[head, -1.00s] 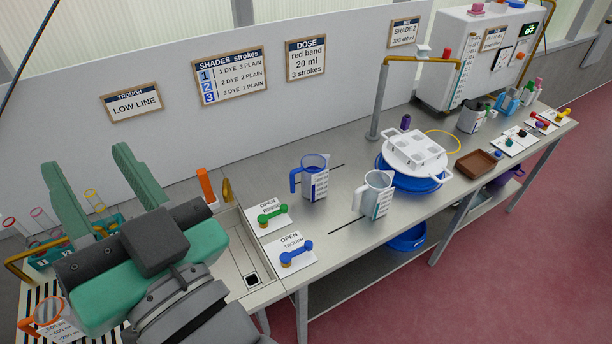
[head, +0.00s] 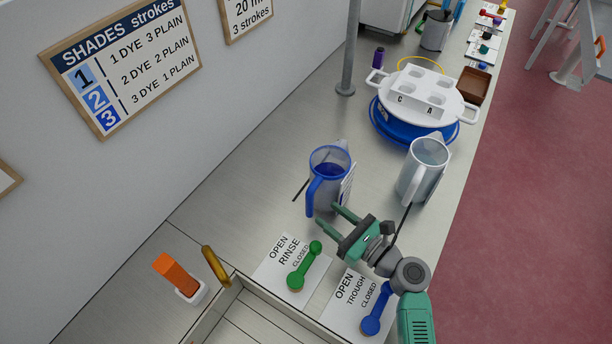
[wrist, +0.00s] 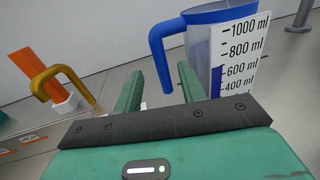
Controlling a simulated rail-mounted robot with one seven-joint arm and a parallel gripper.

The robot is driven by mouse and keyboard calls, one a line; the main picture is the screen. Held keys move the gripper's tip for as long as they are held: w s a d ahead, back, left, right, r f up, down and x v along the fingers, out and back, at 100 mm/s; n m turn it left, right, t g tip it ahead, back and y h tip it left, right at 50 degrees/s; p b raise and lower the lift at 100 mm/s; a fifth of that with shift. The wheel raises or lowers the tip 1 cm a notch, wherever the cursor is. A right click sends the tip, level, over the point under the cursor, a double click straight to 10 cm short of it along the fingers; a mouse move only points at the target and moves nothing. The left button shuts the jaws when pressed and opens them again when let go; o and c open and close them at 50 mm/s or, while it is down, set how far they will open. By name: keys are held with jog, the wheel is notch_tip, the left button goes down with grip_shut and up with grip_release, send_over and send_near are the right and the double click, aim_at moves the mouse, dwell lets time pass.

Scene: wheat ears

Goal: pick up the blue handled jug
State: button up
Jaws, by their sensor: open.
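The blue handled jug (head: 330,166) stands upright on the steel bench in the head view, with a blue rim and a blue handle (head: 312,196) facing the near side. My gripper (head: 327,208) is open and empty, just near the jug, low by its handle side. In the wrist view the jug (wrist: 238,50) stands to the right with its scale label showing. Its handle (wrist: 157,50) appears ahead, between the two green fingers (wrist: 160,72). I cannot tell whether a finger touches it.
A grey-handled jug (head: 423,170) stands to the right. A white lidded rack sits on a blue basin (head: 388,130) behind. Green (head: 304,268) and blue (head: 376,310) valve levers lie nearby. An orange block (head: 176,272) and brass spout (head: 215,264) stand at left.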

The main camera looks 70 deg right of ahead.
aim_at(310, 199)
jog(key=x, duration=0.7)
jog(key=shift+w+r+b, duration=0.2)
jog(key=shift+r+b, duration=0.05)
jog(key=shift+b, duration=0.05)
jog(key=shift+c, duration=0.2)
grip_shut()
jog(key=shift+r, duration=0.1)
